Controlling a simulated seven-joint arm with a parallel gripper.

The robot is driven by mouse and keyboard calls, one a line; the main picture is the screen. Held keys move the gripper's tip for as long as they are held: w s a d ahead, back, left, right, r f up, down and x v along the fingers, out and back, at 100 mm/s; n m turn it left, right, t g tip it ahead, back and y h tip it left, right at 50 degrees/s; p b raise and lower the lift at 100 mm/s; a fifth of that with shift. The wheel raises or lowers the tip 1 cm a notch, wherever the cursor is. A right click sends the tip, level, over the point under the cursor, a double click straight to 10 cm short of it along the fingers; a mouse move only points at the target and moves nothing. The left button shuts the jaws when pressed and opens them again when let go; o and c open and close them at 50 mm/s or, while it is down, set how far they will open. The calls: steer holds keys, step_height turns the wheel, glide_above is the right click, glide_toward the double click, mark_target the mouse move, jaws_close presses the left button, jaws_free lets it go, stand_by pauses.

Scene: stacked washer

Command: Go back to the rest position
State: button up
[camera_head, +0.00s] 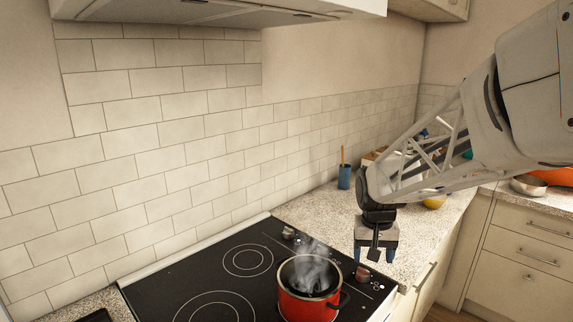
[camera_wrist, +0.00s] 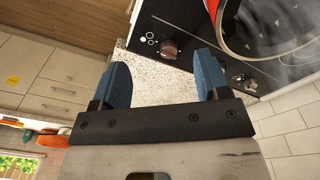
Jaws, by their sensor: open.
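My gripper (camera_head: 376,257) hangs from my arm on the right side of the head view, pointing down near the right edge of the black cooktop (camera_head: 216,270). Its two blue fingers are apart, with nothing held between them; the wrist view also shows the open gripper (camera_wrist: 160,80). Below and left of it, a red pot (camera_head: 303,305) stands on the cooktop with steam rising from it. The gripper is apart from the pot. In the wrist view a control knob (camera_wrist: 169,49) on the cooktop shows just beyond the fingers.
A range hood (camera_head: 220,12) hangs above the cooktop. A blue cup with a utensil (camera_head: 344,177) stands on the speckled counter (camera_head: 318,212) by the tiled wall. A yellow bowl (camera_head: 434,202) sits behind my arm. Drawers (camera_head: 525,249) are at right.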

steer(key=s+a+r+t, duration=0.1)
steer(key=s+r, duration=0.1)
steer(key=s, duration=1.1)
steer(key=s+a+r+n, duration=0.1)
steer(key=s+r, duration=0.1)
steer(key=s, duration=1)
steer(key=shift+s+a+r+n+t, duration=0.2)
steer(key=shift+s+n+t, duration=0.1)
steer(key=shift+s+t, duration=0.1)
